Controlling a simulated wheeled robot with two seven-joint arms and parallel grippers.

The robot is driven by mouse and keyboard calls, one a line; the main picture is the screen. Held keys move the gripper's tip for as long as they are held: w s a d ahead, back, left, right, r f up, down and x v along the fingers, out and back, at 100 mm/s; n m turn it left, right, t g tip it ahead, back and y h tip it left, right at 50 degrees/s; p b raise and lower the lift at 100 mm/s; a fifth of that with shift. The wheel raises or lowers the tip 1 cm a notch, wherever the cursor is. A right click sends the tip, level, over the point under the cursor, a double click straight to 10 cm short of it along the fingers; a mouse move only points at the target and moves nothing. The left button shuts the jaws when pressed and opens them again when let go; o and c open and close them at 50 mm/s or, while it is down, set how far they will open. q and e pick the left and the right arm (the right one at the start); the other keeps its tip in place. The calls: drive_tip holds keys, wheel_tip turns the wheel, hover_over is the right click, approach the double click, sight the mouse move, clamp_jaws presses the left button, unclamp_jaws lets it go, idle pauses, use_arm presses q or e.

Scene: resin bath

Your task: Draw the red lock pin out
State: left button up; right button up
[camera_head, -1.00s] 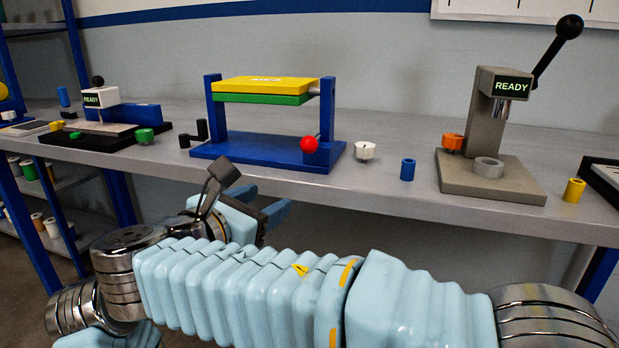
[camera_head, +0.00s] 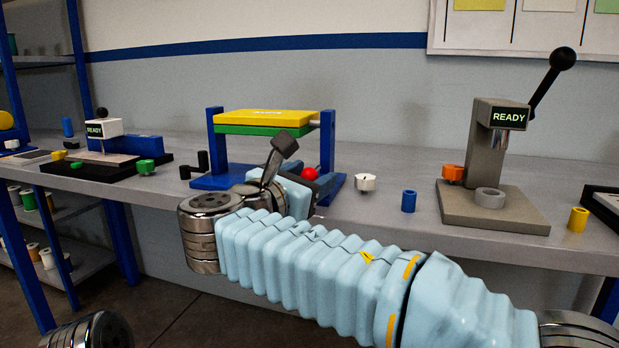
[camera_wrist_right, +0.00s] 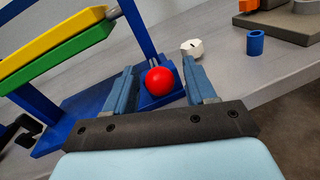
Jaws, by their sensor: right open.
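The red lock pin shows as a round red knob (camera_head: 310,174) at the front right of the blue stand (camera_head: 212,182). In the right wrist view the red knob (camera_wrist_right: 160,82) lies between the two blue fingers of my right gripper (camera_wrist_right: 159,76). The fingers are open, one on each side of the knob, with visible gaps. I cannot tell how far the fingertips reach along it. In the head view my right gripper and arm hide part of the stand's base. The pin's shaft is mostly hidden behind the knob. My left gripper is not in view.
The stand carries a yellow plate (camera_head: 265,117) over a green one (camera_head: 262,131). A white knob (camera_head: 365,182) and a blue cylinder (camera_head: 409,201) stand to its right. A grey lever press (camera_head: 492,150) is farther right. Small black parts (camera_head: 203,161) stand left of the stand.

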drive_tip(key=shift+w+d, duration=0.1)
drive_tip(key=shift+w, duration=0.05)
drive_tip(key=shift+c, duration=0.3)
clamp_jaws()
drive_tip(key=shift+r+p, duration=0.15)
drive_tip(key=shift+p, duration=0.65)
drive_tip(key=shift+f, duration=0.2)
drive_tip(key=shift+o, duration=0.3)
unclamp_jaws()
